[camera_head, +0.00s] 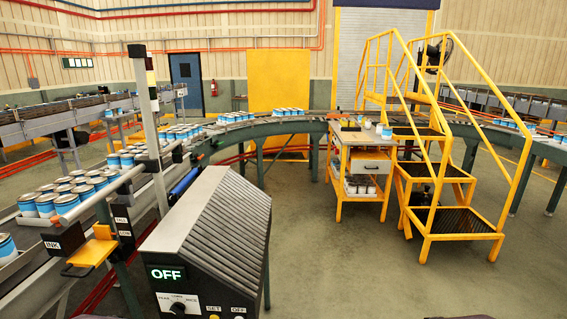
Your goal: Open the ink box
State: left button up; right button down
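A small black box marked INK (55,244) sits at the lower left, at the near side of the can conveyor. A yellow-orange plate (92,252) sticks out just right of the label. I cannot tell whether this plate is part of the box or whether the box is open. Neither of my grippers can be made out. Only small dark slivers show at the bottom edge, and I cannot tell what they are.
A dark ribbed control console (215,235) showing OFF stands right of the INK box. Trays of blue-and-white cans (66,204) line the roller conveyor (262,127). A yellow cart (358,162) and yellow steps (432,190) stand right. The floor between is clear.

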aim_at(60, 240)
jog(key=u, duration=1.6)
